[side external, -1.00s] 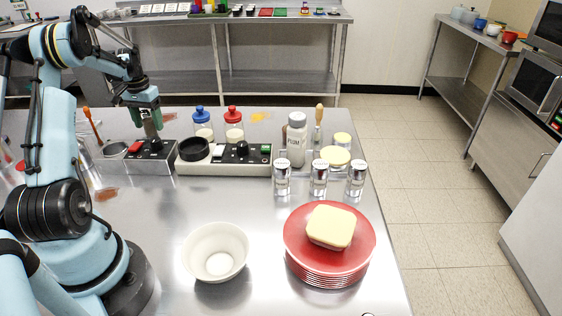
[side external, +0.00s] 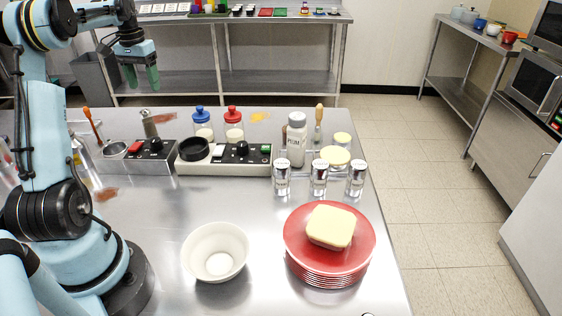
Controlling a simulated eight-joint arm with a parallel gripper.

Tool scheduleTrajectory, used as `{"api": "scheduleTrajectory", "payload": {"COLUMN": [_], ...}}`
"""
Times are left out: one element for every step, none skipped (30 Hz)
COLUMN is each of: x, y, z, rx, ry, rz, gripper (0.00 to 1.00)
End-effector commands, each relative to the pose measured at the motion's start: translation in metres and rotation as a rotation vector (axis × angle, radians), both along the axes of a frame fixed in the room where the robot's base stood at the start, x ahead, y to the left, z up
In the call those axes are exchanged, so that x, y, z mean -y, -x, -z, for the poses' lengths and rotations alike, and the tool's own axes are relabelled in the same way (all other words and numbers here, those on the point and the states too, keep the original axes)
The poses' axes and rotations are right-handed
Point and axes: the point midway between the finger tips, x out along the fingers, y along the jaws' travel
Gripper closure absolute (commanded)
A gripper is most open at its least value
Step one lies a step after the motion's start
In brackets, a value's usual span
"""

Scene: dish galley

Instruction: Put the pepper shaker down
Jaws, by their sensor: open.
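A small grey cylinder (side external: 149,124), which looks like the pepper shaker, stands at the back edge of the black control box on the steel table. It leans slightly in the picture, and its base is hidden behind the box. My gripper (side external: 142,87) is open and empty, with its green fingers pointing down. It hangs well above the shaker, apart from it.
The black control box (side external: 158,157) and a cream control box (side external: 225,162) stand near the shaker. Blue-lidded (side external: 202,124) and red-lidded (side external: 234,126) jars stand to the right. A white bowl (side external: 190,262) and red plates (side external: 359,252) are in front. The middle of the table is clear.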

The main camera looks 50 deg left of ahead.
Motion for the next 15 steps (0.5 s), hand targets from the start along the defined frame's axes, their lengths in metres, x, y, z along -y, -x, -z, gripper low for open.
{"api": "scheduleTrajectory", "payload": {"x": [0.018,0.029,0.046,0.059,0.074,0.093,0.107,0.122,0.141,0.156,0.170,0.189,0.204,0.218,0.236], "y": [-0.012,-0.018,-0.027,-0.034,-0.040,-0.047,-0.052,-0.055,-0.059,-0.062,-0.063,-0.064,-0.065,-0.064,-0.063], "z": [-0.007,-0.011,-0.016,-0.020,-0.024,-0.028,-0.031,-0.034,-0.037,-0.039,-0.040,-0.041,-0.042,-0.042,-0.042], "rx": [0.013,0.021,0.037,0.048,0.062,0.081,0.096,0.111,0.132,0.148,0.165,0.188,0.206,0.224,0.248], "ry": [-0.015,-0.025,-0.042,-0.055,-0.067,-0.084,-0.095,-0.105,-0.118,-0.127,-0.136,-0.147,-0.154,-0.160,-0.168], "rz": [0.029,0.043,0.064,0.082,0.099,0.124,0.141,0.157,0.181,0.198,0.216,0.237,0.256,0.272,0.294], "gripper": [0.33,0.33,0.33,0.33,0.33,0.33,0.33,0.33,0.33,0.33,0.33,0.33,0.33,0.33,0.33]}}
